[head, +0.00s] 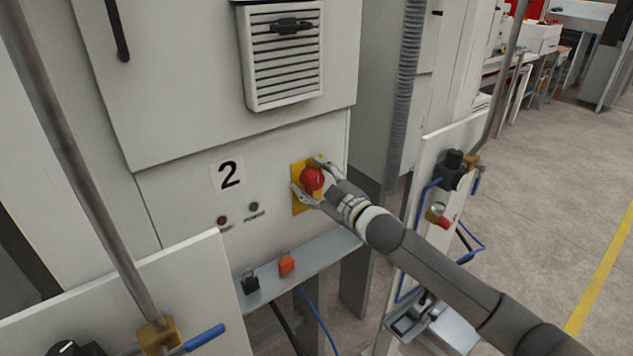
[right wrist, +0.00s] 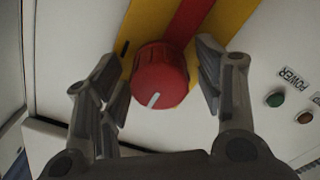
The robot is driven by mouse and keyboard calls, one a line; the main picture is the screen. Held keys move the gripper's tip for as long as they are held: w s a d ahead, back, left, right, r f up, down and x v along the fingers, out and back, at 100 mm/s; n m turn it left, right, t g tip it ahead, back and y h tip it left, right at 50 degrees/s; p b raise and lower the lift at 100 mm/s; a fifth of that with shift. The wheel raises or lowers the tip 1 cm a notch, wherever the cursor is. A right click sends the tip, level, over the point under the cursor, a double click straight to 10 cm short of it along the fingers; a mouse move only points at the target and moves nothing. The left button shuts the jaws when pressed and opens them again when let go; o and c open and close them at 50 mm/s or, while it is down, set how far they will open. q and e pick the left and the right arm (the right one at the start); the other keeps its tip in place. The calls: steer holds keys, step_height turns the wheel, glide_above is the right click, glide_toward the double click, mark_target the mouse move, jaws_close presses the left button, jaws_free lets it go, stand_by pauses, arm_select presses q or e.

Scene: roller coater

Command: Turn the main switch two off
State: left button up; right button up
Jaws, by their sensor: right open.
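In the right wrist view the knob (right wrist: 160,80) has a white mark pointing toward the lower left. My right gripper (head: 310,181) is open, with one finger on each side of the knob. In the right wrist view a small gap shows between the knob and the fingers. My left gripper is not in view.
The floor at right is clear.

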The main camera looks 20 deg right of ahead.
steer(key=v, duration=1.2)
stand_by(0.4)
